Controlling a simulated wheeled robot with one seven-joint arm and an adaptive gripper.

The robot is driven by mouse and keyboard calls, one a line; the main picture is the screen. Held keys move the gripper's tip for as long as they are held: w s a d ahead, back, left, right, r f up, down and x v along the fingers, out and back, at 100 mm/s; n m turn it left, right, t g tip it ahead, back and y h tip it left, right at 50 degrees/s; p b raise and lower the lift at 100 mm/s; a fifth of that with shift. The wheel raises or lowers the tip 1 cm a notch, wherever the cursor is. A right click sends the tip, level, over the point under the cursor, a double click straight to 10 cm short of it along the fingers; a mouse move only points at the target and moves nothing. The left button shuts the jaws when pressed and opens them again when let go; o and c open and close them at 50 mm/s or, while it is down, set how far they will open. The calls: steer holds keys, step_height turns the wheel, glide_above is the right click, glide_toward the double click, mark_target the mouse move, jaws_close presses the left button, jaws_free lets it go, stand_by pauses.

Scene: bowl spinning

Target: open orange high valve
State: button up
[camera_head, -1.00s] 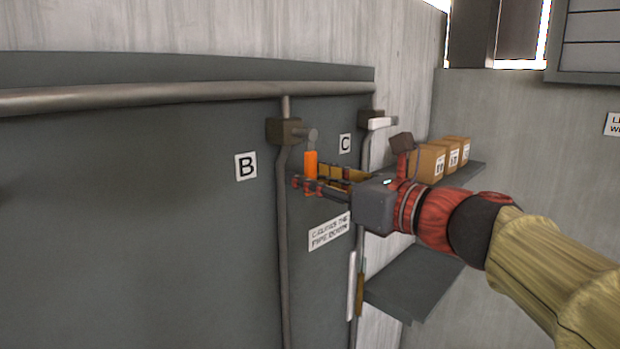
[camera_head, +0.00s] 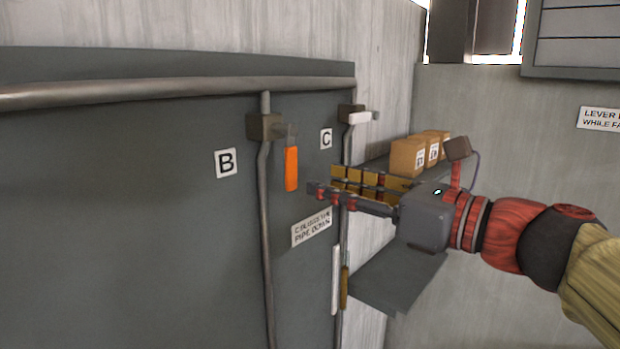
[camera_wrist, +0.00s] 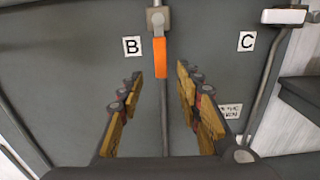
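The orange valve handle (camera_head: 291,169) hangs straight down from its valve body (camera_head: 265,127) on the pipe between labels B and C. It also shows in the wrist view (camera_wrist: 161,58), high up and roughly centred between the fingers. My gripper (camera_head: 322,184) is to the right of the handle in the head view and apart from it. In the wrist view its two fingers (camera_wrist: 160,78) are spread wide with nothing between their pads. The handle's whole length is visible.
A white-handled valve (camera_head: 357,117) sits by label C on the right. A horizontal pipe (camera_head: 180,88) runs along the panel top. Boxes (camera_head: 408,156) stand on a shelf behind my gripper; a lower grey shelf (camera_head: 385,285) juts out below it. The panel left of label B is clear.

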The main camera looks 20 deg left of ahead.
steer(key=shift+v, duration=1.35)
